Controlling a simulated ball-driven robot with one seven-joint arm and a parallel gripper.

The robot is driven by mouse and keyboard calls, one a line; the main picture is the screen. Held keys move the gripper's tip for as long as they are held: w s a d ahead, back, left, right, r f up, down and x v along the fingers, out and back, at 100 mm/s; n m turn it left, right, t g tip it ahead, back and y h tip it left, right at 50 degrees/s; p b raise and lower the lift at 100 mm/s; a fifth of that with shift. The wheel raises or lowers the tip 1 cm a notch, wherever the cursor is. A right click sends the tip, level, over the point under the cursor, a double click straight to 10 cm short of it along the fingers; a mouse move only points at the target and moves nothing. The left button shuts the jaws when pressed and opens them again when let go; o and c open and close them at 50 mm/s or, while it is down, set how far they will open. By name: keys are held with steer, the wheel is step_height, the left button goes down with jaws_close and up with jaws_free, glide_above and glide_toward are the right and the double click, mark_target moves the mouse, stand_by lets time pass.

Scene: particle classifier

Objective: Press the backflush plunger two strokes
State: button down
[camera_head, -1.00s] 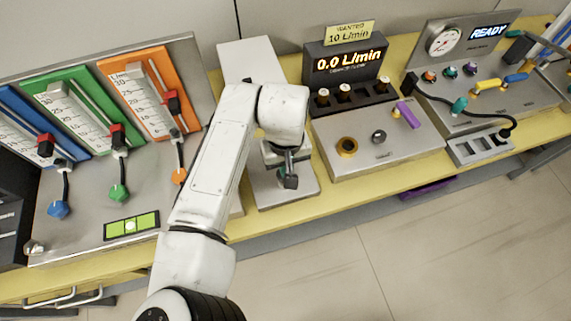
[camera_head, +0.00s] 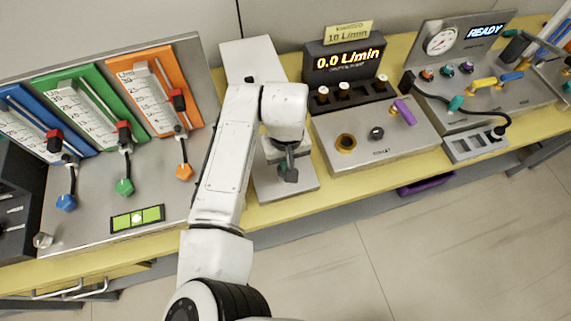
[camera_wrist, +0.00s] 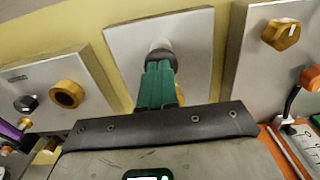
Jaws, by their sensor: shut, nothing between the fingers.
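My gripper (camera_head: 289,175) hangs over a grey metal plate (camera_head: 300,194) on the yellow bench, below my white arm. In the wrist view, my gripper (camera_wrist: 160,68) has its green fingers together, with nothing held between them. In the head view my arm and wrist hide the plunger.
Left stands a flow panel (camera_head: 90,215) with blue, green and orange gauges and levers. Right is a metal box (camera_head: 380,155) with a brass ring, purple handle and a display (camera_head: 345,60) reading 0.0 L/min. Farther right, a console (camera_head: 480,70) reads READY.

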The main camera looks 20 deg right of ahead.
step_height(320, 180, up, 11)
steer(key=b, duration=0.1)
steer(key=shift+r+b, duration=0.2)
steer(key=shift+b, duration=0.2)
stand_by(0.8)
